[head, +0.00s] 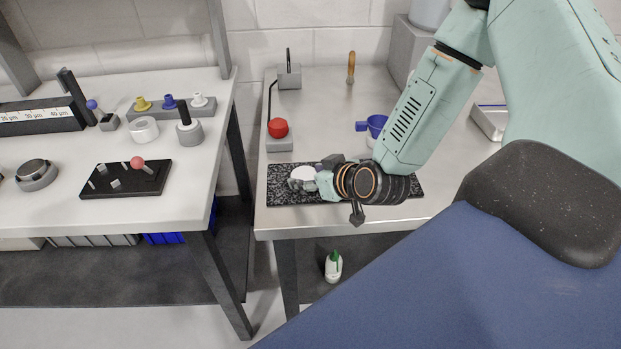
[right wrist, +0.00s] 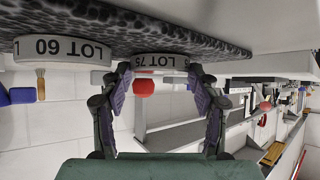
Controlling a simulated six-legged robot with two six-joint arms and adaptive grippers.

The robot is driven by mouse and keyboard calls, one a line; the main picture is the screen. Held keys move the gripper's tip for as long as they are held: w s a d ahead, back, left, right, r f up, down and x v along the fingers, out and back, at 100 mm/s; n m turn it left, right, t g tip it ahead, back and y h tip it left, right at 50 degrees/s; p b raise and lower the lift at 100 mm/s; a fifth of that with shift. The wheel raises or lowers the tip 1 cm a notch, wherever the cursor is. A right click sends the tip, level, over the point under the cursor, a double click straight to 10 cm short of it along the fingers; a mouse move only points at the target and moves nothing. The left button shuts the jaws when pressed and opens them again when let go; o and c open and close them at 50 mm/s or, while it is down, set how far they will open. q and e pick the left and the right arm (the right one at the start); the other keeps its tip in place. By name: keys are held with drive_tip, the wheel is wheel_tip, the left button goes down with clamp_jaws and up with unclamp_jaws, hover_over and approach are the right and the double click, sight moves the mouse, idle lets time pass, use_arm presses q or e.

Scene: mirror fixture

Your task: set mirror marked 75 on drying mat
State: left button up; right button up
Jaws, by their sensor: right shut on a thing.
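The mirror marked LOT 75 (right wrist: 162,61) is a white disc between the fingers of my right gripper (right wrist: 160,68), which is shut on it. The right wrist view is upside down, and there the disc sits against the speckled black drying mat (right wrist: 170,30). In the head view a white disc (head: 303,173) shows at the fingertips of my right gripper (head: 309,181), over the left part of the mat (head: 280,188); its label is not readable there. A second white disc marked LOT 60 (right wrist: 62,50) is on the mat beside it. My left gripper is not in view.
A separate table at left holds a black tray (head: 125,180) and several small fixtures. My arm hides the mat's right part.

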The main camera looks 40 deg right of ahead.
drive_tip(key=shift+w+f, duration=0.1)
drive_tip(key=shift+w, duration=0.2)
drive_tip(key=o, duration=0.9)
drive_tip(key=shift+a, duration=0.1)
drive_tip(key=shift+o, duration=0.7)
drive_tip(key=shift+s+a, duration=0.1)
drive_tip(key=shift+o, duration=1.1)
drive_tip(key=shift+s+r, duration=0.2)
drive_tip(key=shift+r, duration=0.05)
drive_tip(key=shift+w+d+f, duration=0.2)
drive_tip(key=shift+s+a+r+p, duration=0.15)
drive_tip(key=shift+s+r+p, duration=0.15)
drive_tip(key=shift+r, duration=0.05)
drive_tip(key=p+v, duration=0.9)
drive_tip(key=v, duration=0.2)
